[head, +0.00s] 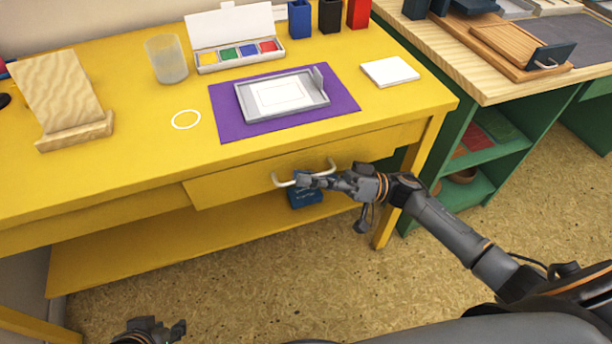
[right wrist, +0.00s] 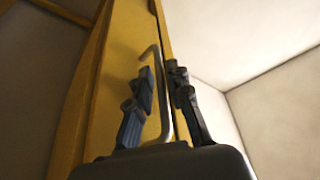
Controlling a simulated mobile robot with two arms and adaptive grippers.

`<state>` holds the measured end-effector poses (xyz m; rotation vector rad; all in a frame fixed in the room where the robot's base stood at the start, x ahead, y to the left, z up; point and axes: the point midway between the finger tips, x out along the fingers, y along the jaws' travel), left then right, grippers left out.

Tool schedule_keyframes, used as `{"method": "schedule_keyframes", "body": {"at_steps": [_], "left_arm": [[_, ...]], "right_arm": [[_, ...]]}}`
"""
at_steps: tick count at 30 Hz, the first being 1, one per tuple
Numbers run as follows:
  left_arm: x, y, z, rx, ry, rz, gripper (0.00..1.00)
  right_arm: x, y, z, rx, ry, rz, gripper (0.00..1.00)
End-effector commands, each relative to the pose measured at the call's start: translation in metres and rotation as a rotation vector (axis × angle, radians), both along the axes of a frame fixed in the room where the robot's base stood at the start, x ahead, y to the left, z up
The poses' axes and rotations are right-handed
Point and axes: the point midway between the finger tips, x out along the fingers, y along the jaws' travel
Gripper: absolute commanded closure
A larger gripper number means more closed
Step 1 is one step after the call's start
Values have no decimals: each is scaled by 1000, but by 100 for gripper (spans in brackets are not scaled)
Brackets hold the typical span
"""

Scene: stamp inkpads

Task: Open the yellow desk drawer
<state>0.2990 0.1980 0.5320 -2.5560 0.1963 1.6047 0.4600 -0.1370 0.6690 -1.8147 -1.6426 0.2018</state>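The yellow desk drawer (head: 235,184) sits under the front edge of the yellow desk and appears closed or nearly so. Its white bar handle (head: 284,183) is on the drawer front and also shows in the right wrist view (right wrist: 165,112). My right gripper (head: 306,181) is at the handle.
On the desk are a purple mat (head: 222,105) with a grey tray, an inkpad set (head: 240,58), a glass (head: 166,60), a wooden stand (head: 60,95) and a white pad (head: 390,71). A green shelf desk (head: 490,150) stands right.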

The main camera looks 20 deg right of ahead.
Motion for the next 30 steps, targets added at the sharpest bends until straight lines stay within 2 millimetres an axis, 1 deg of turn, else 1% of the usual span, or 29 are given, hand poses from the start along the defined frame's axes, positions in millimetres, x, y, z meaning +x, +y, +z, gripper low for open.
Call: {"method": "schedule_keyframes", "body": {"at_steps": [3,11,12,14,15,27,29,30], "left_arm": [[1,0,0,-1,-3,0,68],[1,0,0,-1,-6,0,68],[1,0,1,-1,-7,0,68],[1,0,1,-1,-7,0,68],[1,-1,0,-2,-7,-1,68],[1,0,1,-1,-1,-1,68],[-3,0,1,3,20,0,68],[-10,2,-1,9,51,2,68]], "right_arm": [[1,6,2,0,-1,0,81],[2,7,3,0,0,0,81],[2,7,3,0,0,0,86],[2,7,3,0,0,0,98],[2,7,3,0,0,0,100],[1,6,3,-1,0,-1,100],[0,6,3,-1,0,-1,100],[0,6,3,0,1,0,100]]}}
